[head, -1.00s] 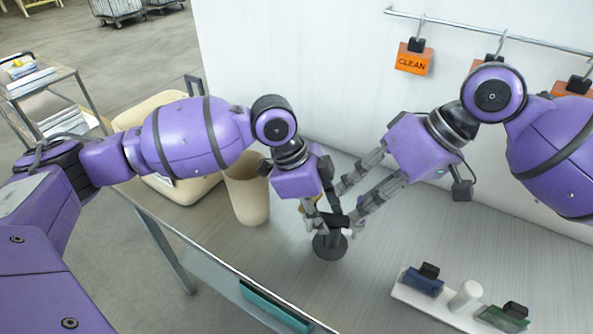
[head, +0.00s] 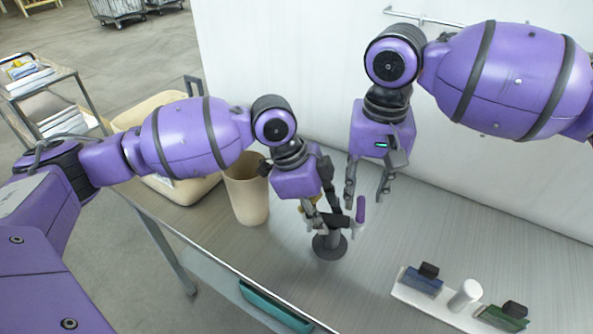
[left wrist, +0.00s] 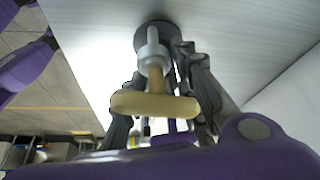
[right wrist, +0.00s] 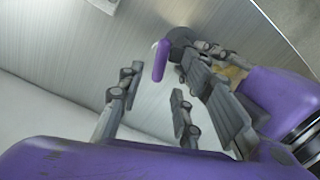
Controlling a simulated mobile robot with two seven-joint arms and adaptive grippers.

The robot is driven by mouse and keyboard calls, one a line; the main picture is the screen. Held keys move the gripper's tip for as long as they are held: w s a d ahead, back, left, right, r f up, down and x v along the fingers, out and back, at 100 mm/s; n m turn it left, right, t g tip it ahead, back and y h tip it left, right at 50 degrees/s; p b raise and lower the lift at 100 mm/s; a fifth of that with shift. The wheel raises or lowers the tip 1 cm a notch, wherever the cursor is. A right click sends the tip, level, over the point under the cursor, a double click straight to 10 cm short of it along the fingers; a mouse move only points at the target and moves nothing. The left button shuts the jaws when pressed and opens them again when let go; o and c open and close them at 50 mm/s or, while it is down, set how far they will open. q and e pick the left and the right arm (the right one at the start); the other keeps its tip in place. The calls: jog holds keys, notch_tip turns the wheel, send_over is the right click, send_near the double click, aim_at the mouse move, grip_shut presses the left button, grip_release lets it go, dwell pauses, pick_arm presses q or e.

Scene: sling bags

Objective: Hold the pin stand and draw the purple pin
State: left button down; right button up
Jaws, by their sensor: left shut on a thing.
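The pin stand (head: 329,248) has a dark round base on the bench, with a post and arms above it. My left gripper (head: 334,220) is shut on the stand's upper part, which its fingers partly hide. The purple pin (head: 360,208) stands upright at the stand's right side; it also shows in the right wrist view (right wrist: 161,61). My right gripper (head: 366,199) is open, pointing down just above the pin. In the right wrist view, the pin is beyond its fingertips (right wrist: 150,98), not gripped. A yellow pin with a crossbar (left wrist: 153,104) shows in the left wrist view.
A tan bin (head: 246,195) stands left of the stand, with a cream tub (head: 190,188) behind it. A white holder (head: 432,304) with blue and green items lies at the front right. The bench (head: 430,225) between is clear. The wall rises behind.

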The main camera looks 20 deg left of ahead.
aim_at(362, 206)
pick_arm(q)
jog(key=shift+w+r, duration=0.1)
jog(key=shift+r, duration=0.05)
pick_arm(e)
jog(key=shift+f, duration=2.6)
jog(key=shift+c, duration=0.5)
grip_shut()
jog(key=shift+r, duration=0.15)
jog(key=shift+r, duration=4.65)
jog(key=shift+r, duration=0.15)
notch_tip(362, 206, up, 4)
jog(key=shift+f, duration=0.1)
